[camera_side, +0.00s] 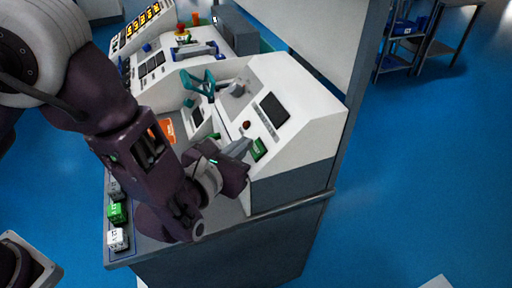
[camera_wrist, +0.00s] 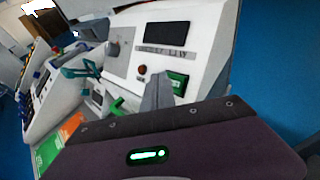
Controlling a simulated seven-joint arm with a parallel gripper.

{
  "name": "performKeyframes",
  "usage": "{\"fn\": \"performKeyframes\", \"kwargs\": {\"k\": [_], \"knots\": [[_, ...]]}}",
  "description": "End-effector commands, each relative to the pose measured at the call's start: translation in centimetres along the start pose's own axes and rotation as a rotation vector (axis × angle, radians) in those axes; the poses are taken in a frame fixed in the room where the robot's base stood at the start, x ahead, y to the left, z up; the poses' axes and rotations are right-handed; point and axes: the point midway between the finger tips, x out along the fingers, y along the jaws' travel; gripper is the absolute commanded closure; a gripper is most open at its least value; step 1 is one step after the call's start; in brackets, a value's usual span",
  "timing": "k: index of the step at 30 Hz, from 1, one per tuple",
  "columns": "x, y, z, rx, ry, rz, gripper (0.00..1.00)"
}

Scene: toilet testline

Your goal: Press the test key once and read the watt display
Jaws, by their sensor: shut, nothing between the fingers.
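A sloped white console (camera_side: 305,92) carries a green key (camera_side: 259,149) near its front edge. The green key also shows in the wrist view (camera_wrist: 179,80), partly hidden by my gripper. A dark rectangular display (camera_side: 273,109) sits higher on the same panel. It looks dark in the wrist view (camera_wrist: 166,33) too, and I can read no digits on it. My gripper (camera_side: 245,146) is shut and empty, its grey fingers (camera_wrist: 161,78) beside the left edge of the green key. I cannot tell whether they touch it.
A small red button (camera_wrist: 142,69) sits left of the green key. Teal clamp-like parts (camera_side: 197,84) stand left of the console. Several small labelled blocks (camera_side: 117,212) line the bench's left edge. An orange and green card (camera_wrist: 58,143) lies on the bench.

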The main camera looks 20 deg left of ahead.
Motion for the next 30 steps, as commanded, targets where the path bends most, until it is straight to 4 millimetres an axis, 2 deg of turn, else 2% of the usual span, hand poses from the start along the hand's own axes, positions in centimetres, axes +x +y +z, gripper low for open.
{"fn": "performKeyframes", "kwargs": {"k": [30], "knots": [[0.61, -0.44, -0.45, 0.001, 0.000, 0.000, 1.00]]}}
